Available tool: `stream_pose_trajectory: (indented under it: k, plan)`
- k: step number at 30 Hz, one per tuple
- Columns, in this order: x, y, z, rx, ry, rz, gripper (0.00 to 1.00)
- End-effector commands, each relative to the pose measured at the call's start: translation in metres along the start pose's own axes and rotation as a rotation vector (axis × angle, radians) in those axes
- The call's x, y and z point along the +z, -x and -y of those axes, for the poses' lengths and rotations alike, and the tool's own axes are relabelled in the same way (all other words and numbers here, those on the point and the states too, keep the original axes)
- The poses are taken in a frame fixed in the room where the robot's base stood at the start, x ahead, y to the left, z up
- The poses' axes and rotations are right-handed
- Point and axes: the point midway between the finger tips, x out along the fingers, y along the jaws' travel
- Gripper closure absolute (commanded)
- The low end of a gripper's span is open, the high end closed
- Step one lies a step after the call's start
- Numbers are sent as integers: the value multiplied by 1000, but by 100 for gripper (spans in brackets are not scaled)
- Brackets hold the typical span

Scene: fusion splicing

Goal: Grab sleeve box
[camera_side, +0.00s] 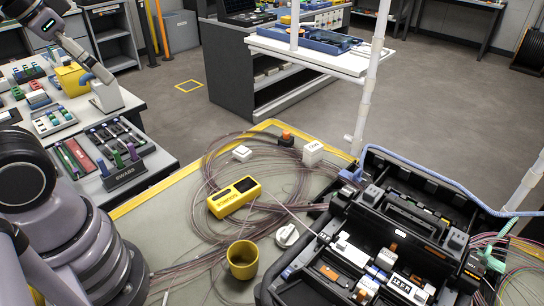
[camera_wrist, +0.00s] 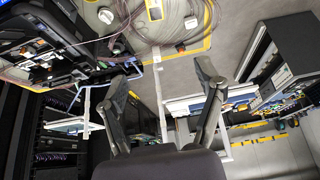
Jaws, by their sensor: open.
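No box can be read for certain as the sleeve box. A small white box with dark marks on top (camera_side: 313,152) stands at the far edge of the work table. A smaller, lower white box (camera_side: 242,153) lies to its left among the fiber coils, and a white box also shows in the wrist view (camera_wrist: 190,22). My gripper (camera_wrist: 162,78) is open in the wrist view, its two fingers spread wide with nothing between them. It is well apart from the boxes. I cannot make out my gripper in the side view.
An open black case (camera_side: 385,225) with equipment fills the table's right side. A yellow meter (camera_side: 234,197), a yellow cup (camera_side: 242,260), a white round piece (camera_side: 287,236) and an orange-topped black block (camera_side: 286,138) stand nearby. Loose fibers cross the table. A white post (camera_side: 370,80) rises behind.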

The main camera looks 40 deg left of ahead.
Motion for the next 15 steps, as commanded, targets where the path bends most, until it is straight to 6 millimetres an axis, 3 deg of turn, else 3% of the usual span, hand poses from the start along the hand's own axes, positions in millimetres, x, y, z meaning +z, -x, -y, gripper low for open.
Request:
stream_pose_trajectory:
  k: [4, 8, 15]
  plan:
    - [-16, -8, 0, -2, -4, -14, 31]
    - [-62, -37, 0, -5, -19, -64, 31]
    - [-161, -134, -6, 2, -60, -220, 31]
